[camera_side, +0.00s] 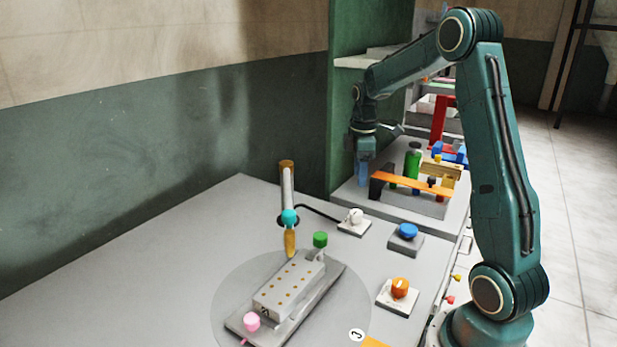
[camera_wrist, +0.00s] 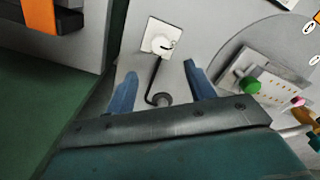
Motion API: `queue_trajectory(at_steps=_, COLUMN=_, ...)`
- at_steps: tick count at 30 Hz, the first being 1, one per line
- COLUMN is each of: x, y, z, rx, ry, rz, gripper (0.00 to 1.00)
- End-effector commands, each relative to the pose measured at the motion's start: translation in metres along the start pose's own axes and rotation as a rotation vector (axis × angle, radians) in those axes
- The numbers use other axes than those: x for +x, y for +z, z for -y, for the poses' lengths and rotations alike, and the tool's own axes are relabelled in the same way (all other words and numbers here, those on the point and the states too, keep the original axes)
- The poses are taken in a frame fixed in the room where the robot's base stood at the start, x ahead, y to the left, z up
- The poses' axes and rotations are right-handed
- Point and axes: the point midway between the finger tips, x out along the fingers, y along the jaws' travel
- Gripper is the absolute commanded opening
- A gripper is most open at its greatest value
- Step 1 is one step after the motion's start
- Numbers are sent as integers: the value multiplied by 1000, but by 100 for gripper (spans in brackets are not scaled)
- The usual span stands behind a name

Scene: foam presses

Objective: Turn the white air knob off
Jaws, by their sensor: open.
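The white air knob (camera_side: 355,215) sits on a small pale square plate on the grey table, near the table's back edge. In the wrist view the white knob (camera_wrist: 165,43) lies beyond my fingertips, roughly between their lines. A black hose (camera_wrist: 154,82) runs from its plate to a dark round fitting between my fingers. My gripper (camera_side: 363,180) points down beside the raised station behind the knob, apart from it. In the wrist view my gripper (camera_wrist: 160,70) has its two blue fingers spread wide with nothing held.
A blue knob (camera_side: 408,230) and an orange knob (camera_side: 400,287) stand nearby. A press block (camera_side: 290,288) with green and pink knobs is in front, beside an upright cylinder (camera_side: 288,185). The table's left is clear.

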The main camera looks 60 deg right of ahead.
Motion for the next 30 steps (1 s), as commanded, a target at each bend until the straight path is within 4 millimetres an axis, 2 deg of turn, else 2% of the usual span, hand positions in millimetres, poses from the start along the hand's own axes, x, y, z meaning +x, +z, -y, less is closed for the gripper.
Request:
queue_trajectory(at_steps=21, x=102, y=0, z=1, rx=0, ry=-3, rz=1, gripper=54)
queue_trajectory(at_steps=30, x=123, y=0, z=0, rx=0, ry=-1, rz=0, gripper=54)
